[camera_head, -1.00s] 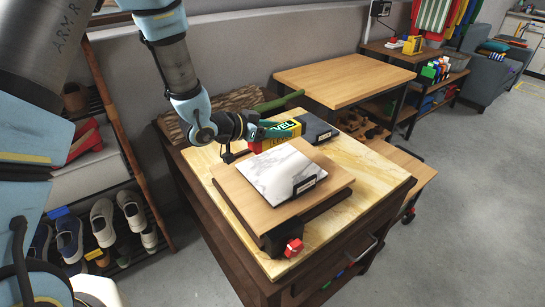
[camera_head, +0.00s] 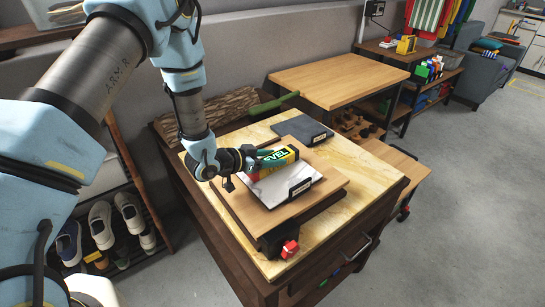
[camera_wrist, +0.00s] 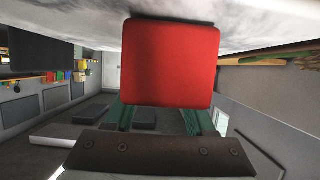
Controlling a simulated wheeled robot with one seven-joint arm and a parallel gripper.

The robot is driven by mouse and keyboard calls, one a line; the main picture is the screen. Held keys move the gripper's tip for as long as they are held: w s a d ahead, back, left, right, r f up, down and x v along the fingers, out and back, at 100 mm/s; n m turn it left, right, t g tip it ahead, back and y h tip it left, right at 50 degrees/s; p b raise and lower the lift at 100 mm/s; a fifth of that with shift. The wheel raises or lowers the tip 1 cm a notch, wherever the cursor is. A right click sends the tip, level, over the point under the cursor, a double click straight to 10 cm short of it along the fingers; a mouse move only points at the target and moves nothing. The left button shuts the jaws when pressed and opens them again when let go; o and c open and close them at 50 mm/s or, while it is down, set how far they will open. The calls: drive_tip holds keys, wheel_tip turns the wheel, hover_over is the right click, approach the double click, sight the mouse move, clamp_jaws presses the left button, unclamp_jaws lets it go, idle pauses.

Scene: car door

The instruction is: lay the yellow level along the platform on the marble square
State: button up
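The yellow level (camera_head: 277,157) has red ends and dark lettering. My gripper (camera_head: 265,158) is shut on it, with green fingers around its body. The level is at the far edge of the white marble square (camera_head: 270,190), partly covering it in the head view. I cannot tell whether it touches the marble. The marble square lies on the wooden platform (camera_head: 325,187), with a small black label holder at its near right edge. In the wrist view, the level's red end (camera_wrist: 172,62) fills the middle, between the green fingers, close to a pale surface at the top.
A dark grey slab (camera_head: 302,128) with a label lies behind the platform on the pale bench top (camera_head: 375,175). A red knob (camera_head: 290,249) is at the platform's near corner. A green-handled tool (camera_head: 273,104) and a wooden table (camera_head: 338,78) stand behind.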

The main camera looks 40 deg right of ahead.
drive_tip(key=o, duration=0.4)
drive_tip(key=shift+o, duration=0.2)
drive_tip(key=b+v, duration=0.3)
drive_tip(key=v, duration=0.9)
drive_tip(key=w+a+r+n+t+y, duration=0.2)
drive_tip(key=w+a+n+t+y, duration=0.15)
drive_tip(key=w+a, duration=0.55)
drive_tip(key=w+a+r+n+t+y, duration=0.25)
drive_tip(key=w+a+n+y, duration=0.3)
drive_tip(key=a, duration=0.55)
drive_tip(key=s+a+r+n+y, duration=0.2)
drive_tip(key=a+n+y, duration=0.1)
drive_tip(key=a, duration=0.8)
drive_tip(key=s+a+r+n+g+y, duration=0.1)
drive_tip(key=s+a+r+n+g, duration=0.2)
drive_tip(key=s+a+n, duration=0.2)
drive_tip(key=s+a, duration=0.2)
drive_tip(key=s, duration=0.2)
drive_tip(key=shift+r+g, duration=0.15)
drive_tip(key=shift+g, duration=0.15)
